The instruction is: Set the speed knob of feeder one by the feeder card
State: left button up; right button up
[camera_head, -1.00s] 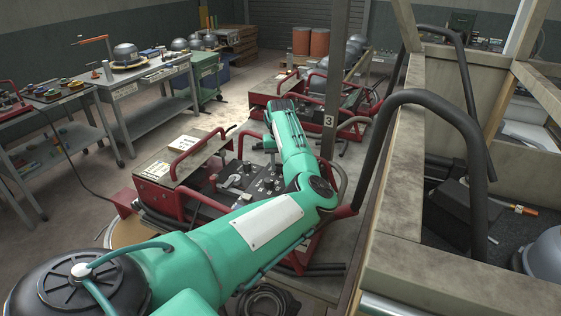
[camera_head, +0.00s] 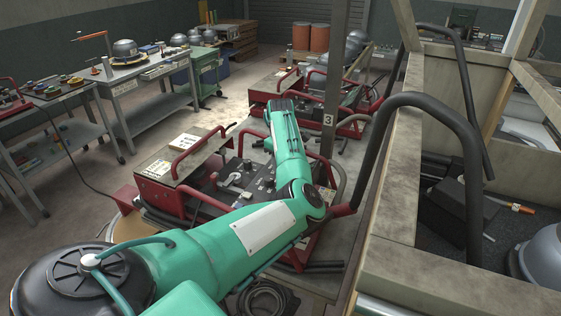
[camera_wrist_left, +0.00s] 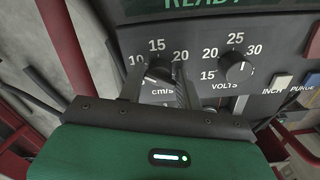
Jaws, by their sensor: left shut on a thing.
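In the left wrist view, a dark panel carries a speed knob (camera_wrist_left: 155,80) marked cm/s, with 10, 15 and 20 around it. My left gripper (camera_wrist_left: 158,86) is shut on this knob, a finger on each side, partly hiding it and its scale. A VOLTS knob (camera_wrist_left: 237,69) sits to the right, and a display (camera_wrist_left: 215,4) reading READY is cut off above. In the head view my left arm reaches over a red-framed machine (camera_head: 182,165); its gripper cannot be made out there. A white card (camera_head: 186,141) lies on that machine's box, its print too small to read. My right gripper is out of view.
INCH and PURGE buttons (camera_wrist_left: 283,82) sit right of the knobs. A second red machine (camera_head: 283,85) stands behind, beside a post (camera_head: 335,85) marked 3. Workbenches (camera_head: 150,77) line the left. A wooden frame with black hoop handles (camera_head: 470,150) crowds the right.

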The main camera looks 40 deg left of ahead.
pick_arm(q)
jog(key=shift+a+r, duration=0.1)
jog(key=shift+r, duration=0.05)
dwell(0.3)
jog(key=o, duration=0.8)
jog(key=shift+r, duration=0.25)
notch_tip(320, 180, up, 13)
jog(key=b, duration=0.5)
